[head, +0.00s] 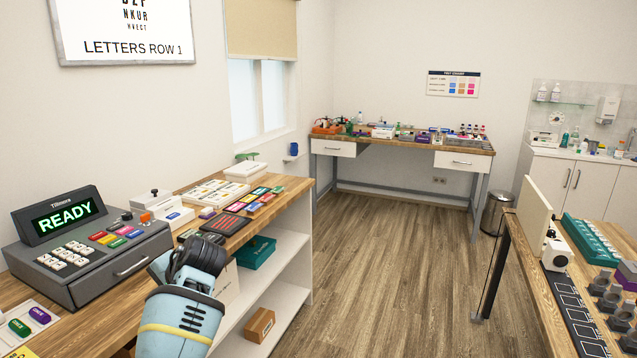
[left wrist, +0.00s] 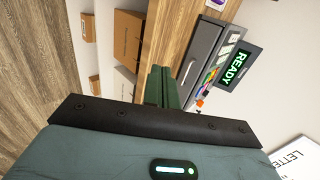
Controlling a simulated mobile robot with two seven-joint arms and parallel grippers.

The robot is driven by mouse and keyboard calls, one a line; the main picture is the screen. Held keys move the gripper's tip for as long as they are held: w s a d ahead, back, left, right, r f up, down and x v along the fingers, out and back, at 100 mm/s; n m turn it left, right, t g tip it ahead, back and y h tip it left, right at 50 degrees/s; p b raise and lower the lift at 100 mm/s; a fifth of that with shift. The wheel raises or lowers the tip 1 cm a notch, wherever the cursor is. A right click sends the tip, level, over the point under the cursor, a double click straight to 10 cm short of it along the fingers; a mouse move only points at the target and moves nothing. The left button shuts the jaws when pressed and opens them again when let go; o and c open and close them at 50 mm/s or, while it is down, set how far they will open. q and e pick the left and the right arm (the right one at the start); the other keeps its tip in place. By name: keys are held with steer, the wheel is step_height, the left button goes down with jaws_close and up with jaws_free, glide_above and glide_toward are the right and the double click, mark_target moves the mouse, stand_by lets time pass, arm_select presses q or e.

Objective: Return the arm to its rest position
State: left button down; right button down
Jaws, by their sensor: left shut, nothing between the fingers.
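My left arm (head: 182,312) rises from the bottom of the head view, a light blue link with a yellow band and a black joint. It stands in front of the left counter, just right of the grey console (head: 120,262) that reads READY. In the left wrist view my left gripper (left wrist: 160,72) is shut, its green fingers together and empty, by the counter edge. The console (left wrist: 203,58) shows there to the right of the fingers. I cannot make out the fingers in the head view. My right gripper is in neither view.
The left counter (head: 160,228) holds trays and coloured blocks; a teal bin (head: 257,252) and a cardboard box (head: 259,325) sit on shelves below. A workbench (head: 400,142) stands at the back, another table (head: 520,262) at right. The wooden floor (head: 400,270) between is clear.

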arm_select(q)
steer(key=s+d+f+t+h, duration=0.1)
steer(key=s+d+f+h, duration=0.1)
steer(key=s+f, duration=0.5)
steer(key=s+d+f+m+t+h, duration=0.1)
steer(key=s+d+f+t, duration=0.15)
steer(key=f, duration=0.85)
steer(key=s+d+f+h, duration=0.1)
steer(key=s+f+h, duration=0.1)
steer(key=s+f, duration=0.6)
steer(key=s+d+f+n+h, duration=0.1)
steer(key=s+d+h, duration=0.1)
steer(key=s, duration=0.5)
steer(key=s+d+f+n+t+h, duration=0.1)
steer(key=s+d+f+h, duration=0.1)
steer(key=s, duration=0.6)
steer(key=s+d+f+n+t+h, duration=0.1)
steer(key=s+d, duration=0.3)
steer(key=s, duration=0.4)
steer(key=shift+f+h, duration=0.4)
steer(key=shift+f, duration=0.15)
steer(key=shift+s+a, duration=0.1)
